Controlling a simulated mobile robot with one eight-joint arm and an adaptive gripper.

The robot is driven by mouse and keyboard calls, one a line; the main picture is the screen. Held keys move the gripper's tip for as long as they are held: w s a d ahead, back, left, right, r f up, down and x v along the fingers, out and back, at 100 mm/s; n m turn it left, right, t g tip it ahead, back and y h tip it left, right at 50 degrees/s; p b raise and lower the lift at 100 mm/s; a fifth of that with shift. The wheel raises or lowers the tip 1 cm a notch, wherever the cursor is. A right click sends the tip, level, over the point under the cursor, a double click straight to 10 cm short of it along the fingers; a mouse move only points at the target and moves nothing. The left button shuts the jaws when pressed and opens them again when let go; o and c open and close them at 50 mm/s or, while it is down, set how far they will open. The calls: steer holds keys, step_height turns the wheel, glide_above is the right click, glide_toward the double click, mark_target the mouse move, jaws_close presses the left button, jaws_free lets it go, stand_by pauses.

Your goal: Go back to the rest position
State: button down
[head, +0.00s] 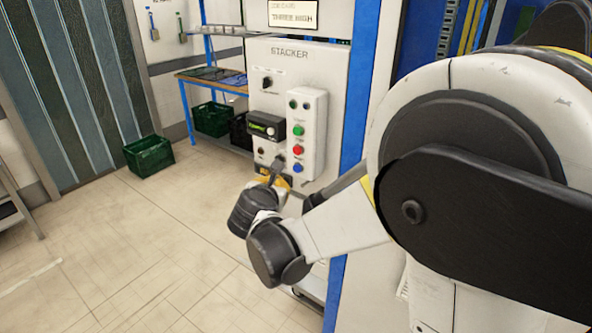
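My gripper (277,170) is at the lower part of the white stacker control panel (305,65), just left of the button box. Its dark fingers reach up near the panel face. I cannot tell whether they touch it, and the fingers are too small to tell open from shut. My arm comes in from the right and covers the right side of the view. The button box (307,108) carries a green button (299,131), a red button (298,150) and a blue button (298,168). A dark rotary switch (267,84) and a small display (265,126) are to its left.
A green crate (149,156) stands on the floor by the strip curtain (75,90). More crates (212,119) sit under a blue-framed bench (205,76) behind the panel. A blue post (362,90) stands at the panel's right. The floor at left is mostly clear.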

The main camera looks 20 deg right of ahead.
steer(key=shift+s+d, duration=0.1)
steer(key=s+d+f+m+g+y+b, duration=0.1)
steer(key=s+d+m+g+b, duration=0.1)
steer(key=s+m, duration=0.45)
steer(key=s+d+f+m+g+y+b, duration=0.1)
steer(key=s+d+m+b, duration=0.15)
steer(key=s+m, duration=0.4)
steer(key=s+a+f+m+g+y+b, duration=0.1)
steer(key=s+f+m, duration=0.1)
steer(key=s+m, duration=0.6)
steer(key=s+a+f+m+g+y+b, duration=0.1)
steer(key=s+f+m+y, duration=0.1)
steer(key=s+m, duration=0.6)
steer(key=shift+s+a+f+b, duration=0.2)
steer(key=shift+f+b, duration=0.15)
steer(key=shift+f, duration=0.45)
